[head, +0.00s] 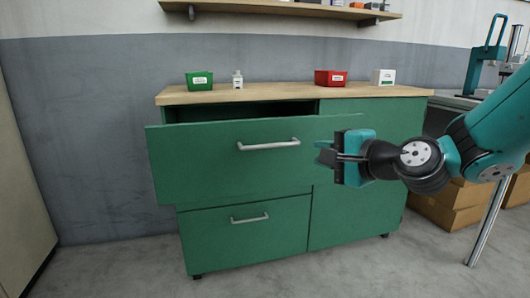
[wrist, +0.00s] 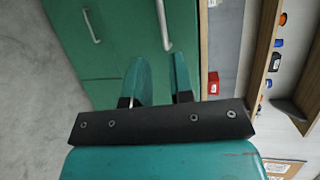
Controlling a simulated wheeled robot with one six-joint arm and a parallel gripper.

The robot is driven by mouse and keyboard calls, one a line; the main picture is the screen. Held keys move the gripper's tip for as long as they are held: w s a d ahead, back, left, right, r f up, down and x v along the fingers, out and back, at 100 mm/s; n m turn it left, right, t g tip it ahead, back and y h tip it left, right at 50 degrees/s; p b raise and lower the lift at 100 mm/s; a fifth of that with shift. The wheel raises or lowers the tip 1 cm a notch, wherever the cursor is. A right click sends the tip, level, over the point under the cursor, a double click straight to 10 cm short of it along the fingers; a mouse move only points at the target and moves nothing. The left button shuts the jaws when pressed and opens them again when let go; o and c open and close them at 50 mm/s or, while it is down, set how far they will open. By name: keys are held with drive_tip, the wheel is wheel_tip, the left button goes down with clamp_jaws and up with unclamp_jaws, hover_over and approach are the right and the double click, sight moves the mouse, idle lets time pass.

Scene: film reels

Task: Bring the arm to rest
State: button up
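My arm reaches in from the right in the head view. My gripper (head: 326,152) hangs in the air in front of the green cabinet (head: 362,210), to the right of the upper drawer's handle (head: 268,144). In the wrist view my gripper (wrist: 164,72) has its two teal fingers apart with nothing between them. The handle also shows in the wrist view (wrist: 163,24), beyond the fingertips and apart from them. The upper drawer (head: 205,165) is pulled out, with a dark gap above its front. The lower drawer (head: 245,240) looks shut.
On the wooden cabinet top stand a green bin (head: 199,81), a small white bottle (head: 238,79), a red bin (head: 330,79) and a white box (head: 383,77). Cardboard boxes (head: 447,205) lie under a bench at right. The floor in front (head: 330,275) is clear.

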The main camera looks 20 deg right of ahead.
drive_tip(key=s+a+f+n+g+y, duration=0.2)
drive_tip(key=s+a+f+n+g, duration=0.3)
drive_tip(key=s+a+n+g, duration=0.55)
drive_tip(key=s+f+n+g+h, duration=0.3)
drive_tip(key=s+n+g+h, duration=0.1)
drive_tip(key=s+n, duration=0.8)
wheel_tip(320, 180, up, 34)
drive_tip(key=s+m+p, duration=0.1)
drive_tip(key=p, duration=3.2)
drive_tip(key=shift+p, duration=0.35)
